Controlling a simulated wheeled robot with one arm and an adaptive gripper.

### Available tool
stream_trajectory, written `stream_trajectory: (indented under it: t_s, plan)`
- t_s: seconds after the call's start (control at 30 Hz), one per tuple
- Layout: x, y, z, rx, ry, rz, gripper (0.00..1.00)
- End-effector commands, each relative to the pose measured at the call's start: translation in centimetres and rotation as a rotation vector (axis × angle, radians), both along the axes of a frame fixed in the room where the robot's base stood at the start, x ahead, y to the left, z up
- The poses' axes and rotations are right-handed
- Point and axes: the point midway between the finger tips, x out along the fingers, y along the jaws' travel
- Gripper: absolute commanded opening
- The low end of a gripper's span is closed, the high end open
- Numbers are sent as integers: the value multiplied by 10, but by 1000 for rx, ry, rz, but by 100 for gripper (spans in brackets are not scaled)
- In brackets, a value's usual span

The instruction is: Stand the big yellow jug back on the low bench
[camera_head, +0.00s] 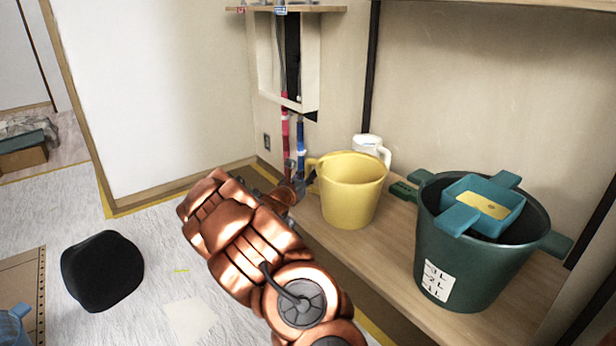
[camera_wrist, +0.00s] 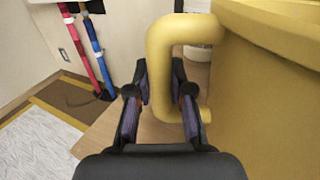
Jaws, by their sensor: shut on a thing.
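The big yellow jug (camera_head: 351,192) is upright over the left part of the low wooden bench (camera_head: 395,285), its handle pointing left. Its base looks at or very near the bench top; I cannot tell whether it bears on it. My gripper (camera_head: 306,184) is at the handle's side, partly hidden by my arm. In the wrist view my gripper (camera_wrist: 159,72) has a finger on each side of the handle (camera_wrist: 160,45) and is shut on it. The jug's body (camera_wrist: 270,100) fills the right of that view.
A white mug (camera_head: 371,146) stands close behind the jug. A dark green bucket (camera_head: 468,270) holding a teal tray (camera_head: 484,190) stands to the right on the bench. Red and blue pipes (camera_head: 300,138) run down the wall behind. A black rounded object (camera_head: 102,271) is on the floor at left.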

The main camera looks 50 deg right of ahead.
Motion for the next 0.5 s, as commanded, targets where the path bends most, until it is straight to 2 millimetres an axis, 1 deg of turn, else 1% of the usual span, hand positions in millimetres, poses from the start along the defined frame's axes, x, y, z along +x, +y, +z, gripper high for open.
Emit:
stream_trajectory:
  t_s: [0.17, 0.2, 0.4, 0.5]
  plan:
    - [0, 0, -3, 0, 1, 0, 0]
    - [0, 0, -3, 0, 0, -1, 25]
    - [0, 0, -3, 0, 0, -1, 46]
    - [0, 0, -3, 0, 0, 0, 46]
